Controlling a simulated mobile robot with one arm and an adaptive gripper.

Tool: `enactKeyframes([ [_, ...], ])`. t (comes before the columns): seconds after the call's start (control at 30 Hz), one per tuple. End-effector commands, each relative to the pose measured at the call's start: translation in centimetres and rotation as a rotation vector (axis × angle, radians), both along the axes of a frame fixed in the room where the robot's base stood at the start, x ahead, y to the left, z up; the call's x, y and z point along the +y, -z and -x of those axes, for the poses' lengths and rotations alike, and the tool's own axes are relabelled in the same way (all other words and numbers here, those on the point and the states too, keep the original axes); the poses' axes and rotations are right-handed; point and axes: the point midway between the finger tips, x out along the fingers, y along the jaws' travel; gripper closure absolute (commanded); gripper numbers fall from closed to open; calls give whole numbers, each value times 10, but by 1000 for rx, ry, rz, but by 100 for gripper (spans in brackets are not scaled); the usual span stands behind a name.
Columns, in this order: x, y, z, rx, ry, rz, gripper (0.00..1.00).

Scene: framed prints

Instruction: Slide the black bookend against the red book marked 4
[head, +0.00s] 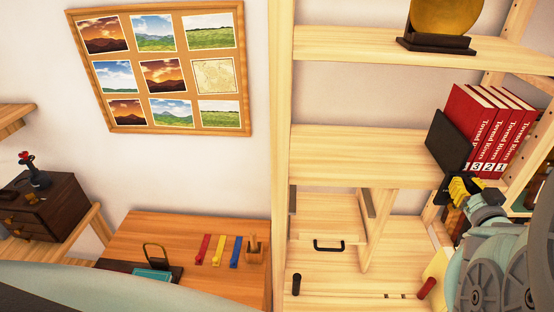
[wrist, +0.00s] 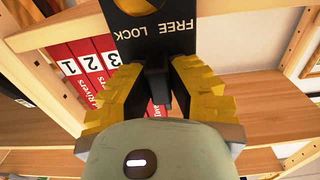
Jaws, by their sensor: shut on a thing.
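The black bookend (head: 447,140) stands on the middle shelf, just left of a row of red books (head: 500,125). It hides part of the leftmost red book (head: 466,105), whose label is mostly covered; I cannot tell if they touch. Labels 3, 2 and 1 show on the other spines. In the wrist view the bookend (wrist: 150,40) bears the words FREE and LOCK and a yellow round part. My gripper (head: 461,190) is at the bookend's lower front, its yellow fingers shut on a narrow black part of it; the fingers also show in the wrist view (wrist: 156,88).
The middle shelf (head: 350,150) is clear left of the bookend. A wooden upright (head: 520,150) stands beside the books at right. A gold disc on a dark stand (head: 440,35) is on the shelf above. A desk (head: 190,240) stands lower left.

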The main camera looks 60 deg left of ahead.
Motion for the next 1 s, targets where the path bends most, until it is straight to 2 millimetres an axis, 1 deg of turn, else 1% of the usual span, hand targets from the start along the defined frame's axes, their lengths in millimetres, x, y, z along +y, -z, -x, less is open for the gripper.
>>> enactKeyframes([
  [0.07, 1, 2, 1, 4, -2, 3, 100],
  [0.1, 1, 2, 1, 4, -2, 3, 79],
  [0.37, 0, 1, 0, 1, -1, 2, 52],
  [0.77, -3, 1, 2, 1, 1, 1, 52],
  [1.0, -16, 3, 13, -1, 1, 7, 52],
])
